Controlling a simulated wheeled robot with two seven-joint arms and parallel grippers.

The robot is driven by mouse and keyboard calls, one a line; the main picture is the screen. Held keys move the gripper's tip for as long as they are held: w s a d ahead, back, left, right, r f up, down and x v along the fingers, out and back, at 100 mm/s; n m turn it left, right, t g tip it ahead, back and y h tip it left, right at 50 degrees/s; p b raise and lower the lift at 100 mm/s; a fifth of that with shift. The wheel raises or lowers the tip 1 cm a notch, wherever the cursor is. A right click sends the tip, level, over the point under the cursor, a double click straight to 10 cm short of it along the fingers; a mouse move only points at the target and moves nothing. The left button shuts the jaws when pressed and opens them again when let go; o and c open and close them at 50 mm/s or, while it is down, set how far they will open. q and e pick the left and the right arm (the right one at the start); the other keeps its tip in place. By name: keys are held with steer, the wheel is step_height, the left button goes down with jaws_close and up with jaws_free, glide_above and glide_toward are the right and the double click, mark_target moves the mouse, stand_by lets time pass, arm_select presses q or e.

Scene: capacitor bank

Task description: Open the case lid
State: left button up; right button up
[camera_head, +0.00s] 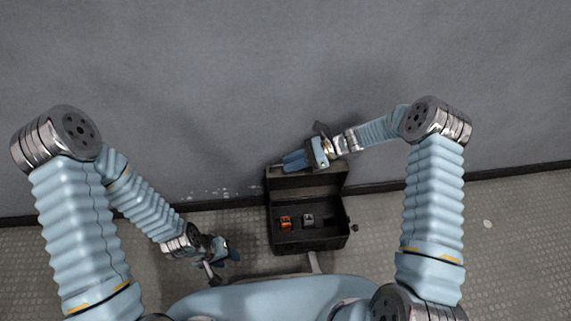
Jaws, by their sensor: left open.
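The black case (285,246) stands on the floor by the wall, in the middle of the head view. Its lid (318,183) is raised at the back, and the inside shows. My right gripper (290,161) is at the top edge of the lid, towards its left end. Its blue fingers overlap the lid edge in the picture; I cannot tell whether they touch or grip it. My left gripper (232,254) is open, low and left of the case, apart from it.
Inside the case are an orange item (285,223) and a grey item (308,220). The grey wall (200,90) rises behind the case. The tiled floor (510,250) is clear at the right.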

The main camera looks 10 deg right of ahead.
steer(key=v, duration=1.1)
steer(key=shift+d+r, duration=0.1)
steer(key=shift+d, duration=0.05)
steer(key=s+a+f+n+g+h+p, duration=0.1)
steer(key=s+a+f+n+h+p, duration=0.2)
steer(key=s+f, duration=0.4)
steer(key=s+a+f+n+t+h+p, duration=0.1)
steer(key=s+a+n+h, duration=0.1)
steer(key=s+n, duration=0.5)
steer(key=s+a+f+n+t+h, duration=0.1)
steer(key=s+a+n+h, duration=0.2)
steer(key=s+n, duration=0.4)
steer(key=s+h, duration=0.1)
steer(key=s, duration=0.3)
steer(key=shift+f+p, duration=0.35)
steer(key=shift+f, duration=0.05)
